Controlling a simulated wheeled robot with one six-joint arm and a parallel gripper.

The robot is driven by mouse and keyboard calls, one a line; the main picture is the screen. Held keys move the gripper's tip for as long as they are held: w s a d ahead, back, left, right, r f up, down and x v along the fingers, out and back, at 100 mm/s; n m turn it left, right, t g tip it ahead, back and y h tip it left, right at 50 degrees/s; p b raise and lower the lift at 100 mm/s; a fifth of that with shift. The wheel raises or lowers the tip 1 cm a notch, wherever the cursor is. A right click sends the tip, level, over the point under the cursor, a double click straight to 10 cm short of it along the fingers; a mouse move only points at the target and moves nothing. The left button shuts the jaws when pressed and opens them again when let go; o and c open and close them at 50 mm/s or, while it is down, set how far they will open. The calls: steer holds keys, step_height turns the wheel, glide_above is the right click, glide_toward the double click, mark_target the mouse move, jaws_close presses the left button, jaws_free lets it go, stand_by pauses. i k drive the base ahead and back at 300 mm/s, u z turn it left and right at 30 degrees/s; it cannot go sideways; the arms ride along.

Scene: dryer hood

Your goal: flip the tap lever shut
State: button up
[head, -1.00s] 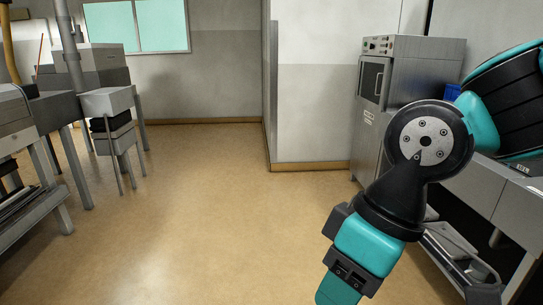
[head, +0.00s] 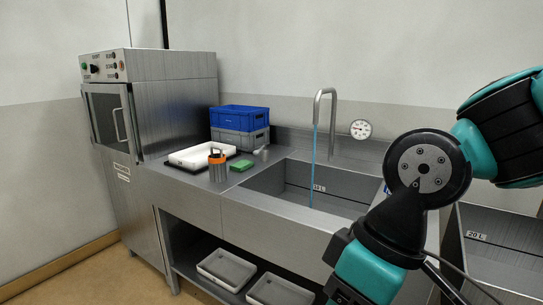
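A grey gooseneck tap (head: 332,110) rises behind the sink basin (head: 262,181), to the left of my arm. A thin blue stream of water (head: 314,165) runs from its spout down into the basin. I cannot make out the tap lever for certain. A small grey fitting (head: 263,153) stands at the basin's back left corner, but I cannot tell what it is. The tap's lower end and the basin's right part are partly hidden, the latter by my arm. My arm fills the right side, and my gripper is out of the picture below.
A steel dryer-like cabinet (head: 175,110) stands at the left. On the counter are blue and grey crates (head: 240,120), a white tray (head: 200,155), an orange-and-grey container (head: 218,168) and a green sponge (head: 242,166). Shallow trays (head: 228,270) lie on the lower shelf. Floor is clear at lower left.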

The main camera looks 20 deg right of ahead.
mark_target(256, 153)
steer(key=z, duration=0.05)
steer(key=i, duration=0.15)
steer(key=k, duration=0.65)
steer(key=u, duration=0.4)
steer(key=i, duration=0.55)
steer(key=u, duration=0.65)
steer(key=i, duration=1.8)
steer(key=z, duration=1.05)
steer(key=i, duration=0.55)
steer(key=z, duration=0.4)
